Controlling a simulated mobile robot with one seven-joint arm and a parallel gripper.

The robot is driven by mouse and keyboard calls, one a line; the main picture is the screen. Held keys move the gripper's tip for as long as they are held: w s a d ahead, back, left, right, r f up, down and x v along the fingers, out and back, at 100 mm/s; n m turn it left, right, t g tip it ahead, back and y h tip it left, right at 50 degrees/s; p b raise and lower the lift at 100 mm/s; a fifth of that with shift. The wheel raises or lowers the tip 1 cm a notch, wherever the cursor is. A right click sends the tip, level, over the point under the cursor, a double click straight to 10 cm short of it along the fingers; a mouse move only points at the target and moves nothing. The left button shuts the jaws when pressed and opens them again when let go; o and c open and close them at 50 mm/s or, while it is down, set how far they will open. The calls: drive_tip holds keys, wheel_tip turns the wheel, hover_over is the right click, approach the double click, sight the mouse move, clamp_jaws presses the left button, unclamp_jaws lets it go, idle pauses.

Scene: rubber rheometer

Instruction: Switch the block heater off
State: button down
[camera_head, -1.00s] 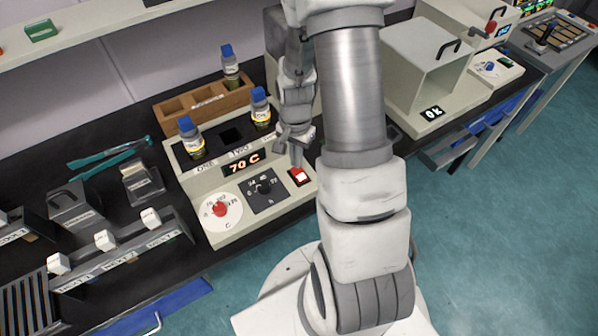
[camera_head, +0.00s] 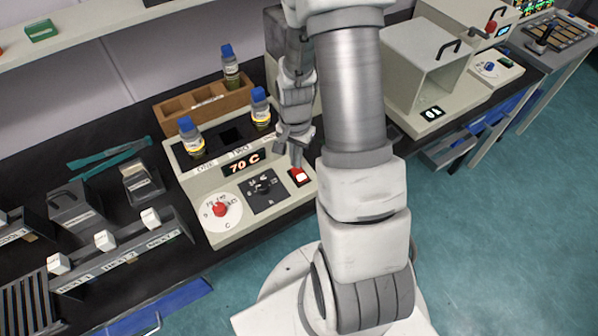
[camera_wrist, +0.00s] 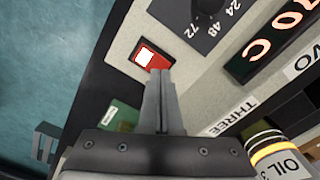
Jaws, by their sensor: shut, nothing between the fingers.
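The block heater (camera_head: 217,176) stands on the black bench, with a display reading 70 C, a red knob on a white dial and a black dial. Its red and white rocker switch (camera_head: 299,177) sits at the front right of the panel. The switch also shows in the wrist view (camera_wrist: 152,55). My gripper (camera_head: 297,160) is shut and empty, just above the switch. In the wrist view the closed fingertips (camera_wrist: 159,76) point at the lower edge of the switch. I cannot tell whether they touch it.
Two blue-capped bottles (camera_head: 190,138) (camera_head: 261,108) stand in the heater's wells. A wooden rack (camera_head: 205,103) with another bottle is behind. White-knobbed levers (camera_head: 104,240) are at the left. Boxy instruments (camera_head: 425,70) are at the right, beyond my arm.

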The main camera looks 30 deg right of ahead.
drive_tip(key=shift+f+b, duration=0.85)
drive_tip(key=shift+f, duration=0.1)
idle(0.8)
drive_tip(key=shift+r+p, duration=2.6)
drive_tip(key=shift+r, duration=1)
drive_tip(key=s+a+r+n+t, duration=0.1)
drive_tip(key=a+r+n, duration=0.2)
drive_tip(key=r, duration=0.6)
drive_tip(key=s+a+r+n+t, duration=0.1)
drive_tip(key=a+r+n+t, duration=0.15)
drive_tip(key=r, duration=0.65)
drive_tip(key=s+a+r+n+t, duration=0.2)
drive_tip(key=s+a+r+n, duration=0.3)
drive_tip(key=s+r, duration=0.5)
drive_tip(key=shift+s+r+n, duration=0.2)
drive_tip(key=shift+r+n, duration=0.1)
drive_tip(key=shift+n, duration=0.25)
